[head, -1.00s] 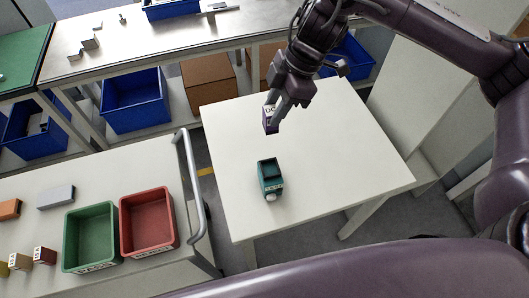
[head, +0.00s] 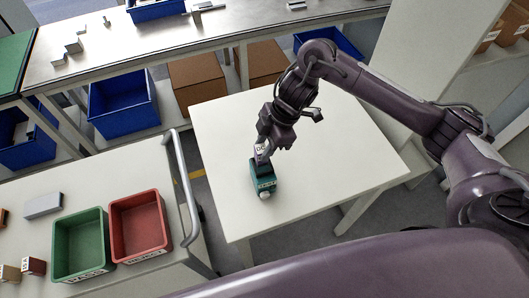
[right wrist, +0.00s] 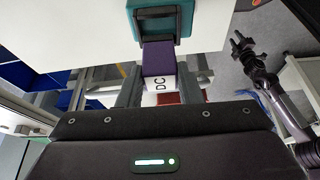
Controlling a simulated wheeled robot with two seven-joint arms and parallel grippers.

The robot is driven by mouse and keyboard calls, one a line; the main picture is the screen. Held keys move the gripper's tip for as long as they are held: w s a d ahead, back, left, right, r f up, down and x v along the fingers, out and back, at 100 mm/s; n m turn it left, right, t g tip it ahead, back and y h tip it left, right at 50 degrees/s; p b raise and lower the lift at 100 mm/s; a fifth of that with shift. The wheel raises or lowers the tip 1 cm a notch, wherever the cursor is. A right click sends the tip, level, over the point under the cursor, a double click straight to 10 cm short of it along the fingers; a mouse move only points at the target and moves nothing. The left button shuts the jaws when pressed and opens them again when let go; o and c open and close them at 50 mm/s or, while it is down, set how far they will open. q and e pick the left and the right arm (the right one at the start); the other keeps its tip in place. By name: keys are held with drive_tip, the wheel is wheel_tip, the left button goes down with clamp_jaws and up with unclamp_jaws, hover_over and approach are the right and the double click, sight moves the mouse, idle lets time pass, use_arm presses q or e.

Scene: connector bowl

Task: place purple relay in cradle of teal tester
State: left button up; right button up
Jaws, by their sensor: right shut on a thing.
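The teal tester (head: 263,180) stands on the white table, and its teal housing with a dark recess also shows at the top of the right wrist view (right wrist: 168,27). My right gripper (head: 262,154) is shut on the purple relay, which has a white face marked "DC" (head: 260,149). The relay (right wrist: 157,60) sits between the two fingers in the right wrist view, its purple end right at the tester's dark recess. I cannot tell whether it is inside the cradle or just at its edge. The fingers hide part of the relay.
The white table (head: 330,150) is otherwise clear. A cart at the left carries a green bin (head: 80,246), a red bin (head: 140,227) and a grey block (head: 43,206); its metal handle (head: 184,185) rises near the table. A workbench with blue bins beneath stands behind.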

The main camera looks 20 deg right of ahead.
wheel_tip(320, 180, down, 3)
drive_tip(key=shift+r, duration=0.1)
use_arm(q)
drive_tip(key=shift+s+f, duration=0.4)
drive_tip(key=shift+s, duration=0.15)
use_arm(e)
drive_tip(key=shift+f, duration=0.25)
use_arm(q)
drive_tip(key=shift+b, duration=0.3)
use_arm(e)
drive_tip(key=shift+f, duration=0.1)
drive_tip(key=o, duration=1)
drive_tip(key=shift+c, duration=0.2)
drive_tip(key=shift+r, duration=0.25)
use_arm(q)
drive_tip(key=shift+r+p, duration=0.5)
drive_tip(key=shift+p, duration=0.05)
use_arm(e)
drive_tip(key=v, duration=1.1)
drive_tip(key=shift+d+r, duration=0.25)
drive_tip(key=shift+r, duration=0.1)
